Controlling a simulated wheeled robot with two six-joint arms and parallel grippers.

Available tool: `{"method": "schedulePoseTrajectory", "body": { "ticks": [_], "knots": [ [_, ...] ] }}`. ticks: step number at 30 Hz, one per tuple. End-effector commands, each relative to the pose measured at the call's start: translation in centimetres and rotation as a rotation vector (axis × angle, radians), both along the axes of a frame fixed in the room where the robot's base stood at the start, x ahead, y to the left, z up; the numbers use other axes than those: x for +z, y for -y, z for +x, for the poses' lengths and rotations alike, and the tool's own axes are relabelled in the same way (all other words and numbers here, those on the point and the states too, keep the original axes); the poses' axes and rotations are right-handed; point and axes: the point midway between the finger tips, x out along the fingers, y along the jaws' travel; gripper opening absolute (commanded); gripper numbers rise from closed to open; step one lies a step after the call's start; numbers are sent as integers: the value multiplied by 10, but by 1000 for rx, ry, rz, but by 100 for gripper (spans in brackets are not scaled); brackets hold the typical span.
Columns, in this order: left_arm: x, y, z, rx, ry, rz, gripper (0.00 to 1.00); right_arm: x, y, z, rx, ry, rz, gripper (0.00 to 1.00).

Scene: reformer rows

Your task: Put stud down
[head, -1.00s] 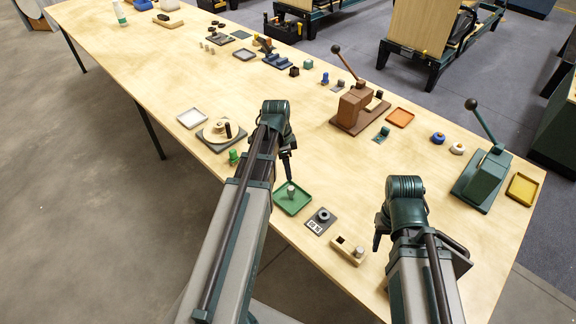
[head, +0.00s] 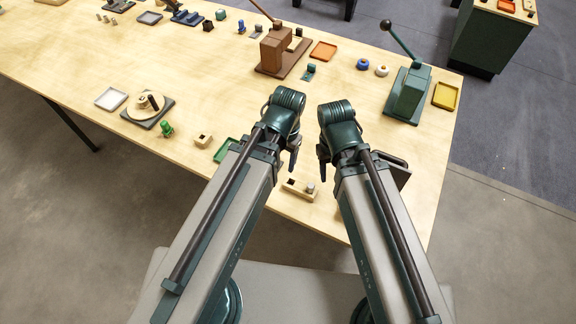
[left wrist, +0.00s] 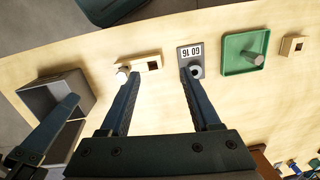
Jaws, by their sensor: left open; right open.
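My left gripper (head: 293,160) is open and empty; its two fingers (left wrist: 160,75) show apart in the left wrist view, over the table beside the wooden block. My right gripper (head: 322,162) is open, close to the left one. The tray (head: 221,156) is partly hidden by my left arm in the head view. Another grey stud (head: 310,187) is upright at one end of the wooden block (head: 294,190), which has a dark square hole. A grey plate (left wrist: 189,51) marked with digits carries a round grey piece (left wrist: 196,71).
A small wooden block with a hole (head: 202,142) and a green piece (head: 166,130) lie left of the tray. A grey open box (left wrist: 68,82) stands near my right gripper. Brown (head: 275,55) and green lever presses (head: 408,95) stand farther back.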

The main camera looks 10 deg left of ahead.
Motion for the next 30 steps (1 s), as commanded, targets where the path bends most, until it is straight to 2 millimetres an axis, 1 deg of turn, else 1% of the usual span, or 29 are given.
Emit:
{"method": "schedulePoseTrajectory", "body": {
  "ticks": [1,3,6,30],
  "knots": [
    [0,9,-12,22,2,11,64,0,0,0,0,0,0,50],
    [0,16,-19,56,6,25,64,0,0,0,0,0,0,50],
    [1,21,-24,85,11,36,64,0,0,0,0,0,0,50],
    [1,22,-24,93,12,37,64,0,0,0,0,0,0,50]
  ]
}}
